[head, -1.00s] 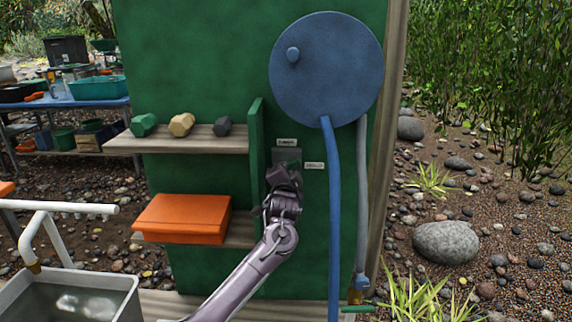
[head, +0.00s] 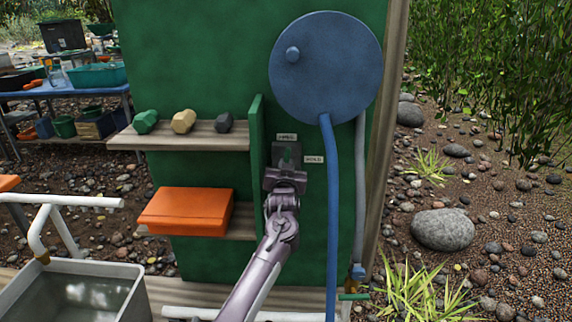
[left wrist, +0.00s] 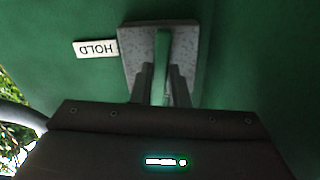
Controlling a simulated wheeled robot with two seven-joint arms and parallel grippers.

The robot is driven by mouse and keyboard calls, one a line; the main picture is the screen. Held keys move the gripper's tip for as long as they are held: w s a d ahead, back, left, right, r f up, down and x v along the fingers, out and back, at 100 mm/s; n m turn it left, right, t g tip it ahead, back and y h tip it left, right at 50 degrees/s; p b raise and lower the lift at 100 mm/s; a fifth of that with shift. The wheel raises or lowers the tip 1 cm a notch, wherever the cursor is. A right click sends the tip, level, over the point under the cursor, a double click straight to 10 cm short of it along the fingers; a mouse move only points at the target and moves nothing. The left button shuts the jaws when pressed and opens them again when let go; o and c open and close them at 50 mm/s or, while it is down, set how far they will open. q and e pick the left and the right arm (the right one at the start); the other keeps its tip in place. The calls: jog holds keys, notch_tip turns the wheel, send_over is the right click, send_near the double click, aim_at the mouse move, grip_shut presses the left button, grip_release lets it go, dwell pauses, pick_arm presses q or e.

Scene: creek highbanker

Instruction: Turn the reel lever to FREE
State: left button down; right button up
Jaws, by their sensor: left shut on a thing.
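The reel lever (left wrist: 162,58) is a narrow green bar on a grey plate (left wrist: 133,45), fixed to the green panel; the plate also shows in the head view (head: 288,148). My left gripper (head: 286,172) is at the plate from below, its fingers (left wrist: 162,88) on both sides of the lever, shut on it. The lever's outer end is hidden between the fingers. A HOLD label (head: 313,160) sits right of the plate and shows upside down in the left wrist view (left wrist: 95,48). Another label (head: 287,137) above the plate is too small to read surely. My right gripper is not in view.
The blue reel (head: 326,68) is above right, its blue hose (head: 332,220) hanging close right of my gripper. A green upright divider (head: 256,150) stands close left, beside shelves with dumbbell-shaped pieces and an orange box (head: 186,210). A grey basin (head: 85,290) is at lower left.

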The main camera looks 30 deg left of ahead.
pick_arm(q)
jog(key=shift+f+n, duration=0.1)
jog(key=shift+n, duration=0.7)
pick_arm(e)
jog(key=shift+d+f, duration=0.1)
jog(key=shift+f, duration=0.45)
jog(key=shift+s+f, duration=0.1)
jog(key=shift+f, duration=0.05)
pick_arm(q)
jog(key=c, duration=1.4)
grip_release()
jog(key=p+v, duration=0.1)
jog(key=v, duration=0.6)
jog(key=shift+s+d, duration=0.25)
jog(key=shift+s, duration=0.1)
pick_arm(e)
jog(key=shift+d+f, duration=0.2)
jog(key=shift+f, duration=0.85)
